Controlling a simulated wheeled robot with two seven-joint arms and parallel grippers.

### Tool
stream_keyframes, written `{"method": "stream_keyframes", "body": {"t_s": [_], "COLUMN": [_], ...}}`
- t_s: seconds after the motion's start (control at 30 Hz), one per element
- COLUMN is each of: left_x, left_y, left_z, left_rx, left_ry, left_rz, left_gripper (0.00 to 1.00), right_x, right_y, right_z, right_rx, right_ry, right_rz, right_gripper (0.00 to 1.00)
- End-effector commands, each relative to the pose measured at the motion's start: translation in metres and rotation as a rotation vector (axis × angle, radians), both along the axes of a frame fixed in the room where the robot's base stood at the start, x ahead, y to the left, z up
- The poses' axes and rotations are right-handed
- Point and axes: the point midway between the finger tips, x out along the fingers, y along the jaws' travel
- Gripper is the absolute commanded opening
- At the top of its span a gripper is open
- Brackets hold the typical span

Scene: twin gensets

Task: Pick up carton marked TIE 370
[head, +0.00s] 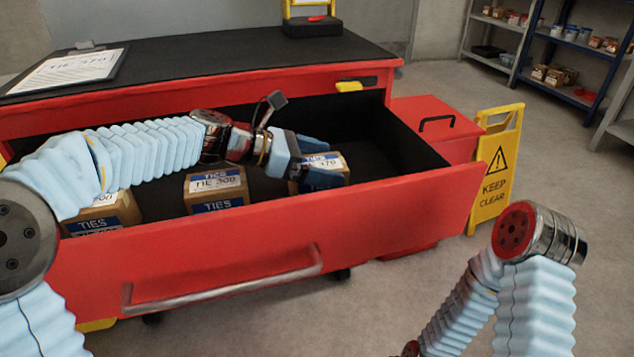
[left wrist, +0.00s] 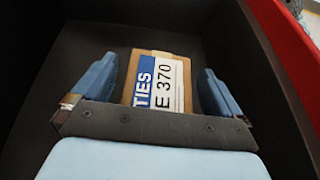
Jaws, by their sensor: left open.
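The carton marked TIE 370 (head: 334,163) is a brown box with a blue and white label. It sits at the right of a row of cartons in the open red drawer. In the left wrist view the carton (left wrist: 163,82) lies between the two fingers, its label reading TIES and E 370. My left gripper (head: 318,163) is open, with its blue fingers on either side of the carton. A gap shows between each finger and the carton in the wrist view (left wrist: 160,90). The gripper hides part of the carton in the head view. My right gripper is out of view.
A carton marked TIE 300 (head: 216,188) stands in the middle of the drawer, and another carton (head: 103,212) at its left. The red drawer front (head: 400,218) and dark walls surround them. The drawer's right part is bare. A yellow KEEP CLEAR sign (head: 495,170) stands at right.

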Motion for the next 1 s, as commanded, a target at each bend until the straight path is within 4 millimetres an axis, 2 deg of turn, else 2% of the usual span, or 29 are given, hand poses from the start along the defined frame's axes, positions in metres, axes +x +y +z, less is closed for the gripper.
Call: {"method": "stream_keyframes", "body": {"t_s": [0.1, 0.5, 0.77, 0.87, 1.0], "left_x": [0.000, 0.000, 0.000, 0.000, 0.000], "left_y": [0.000, 0.001, 0.001, 0.000, 0.000], "left_z": [0.000, 0.001, 0.006, 0.023, 0.054], "left_rx": [0.000, -0.001, -0.001, -0.001, -0.001], "left_ry": [0.000, 0.000, -0.001, -0.005, -0.004], "left_rz": [0.000, 0.000, 0.000, -0.002, -0.001], "left_gripper": [1.00, 0.40, 0.40, 0.40, 0.40], "right_x": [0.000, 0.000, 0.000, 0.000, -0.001], "right_y": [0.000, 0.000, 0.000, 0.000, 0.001], "right_z": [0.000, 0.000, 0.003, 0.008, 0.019], "right_rx": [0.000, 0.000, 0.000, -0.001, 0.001], "right_ry": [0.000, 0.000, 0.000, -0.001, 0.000], "right_rz": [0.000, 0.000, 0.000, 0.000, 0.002], "right_gripper": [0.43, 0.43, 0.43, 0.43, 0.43]}}
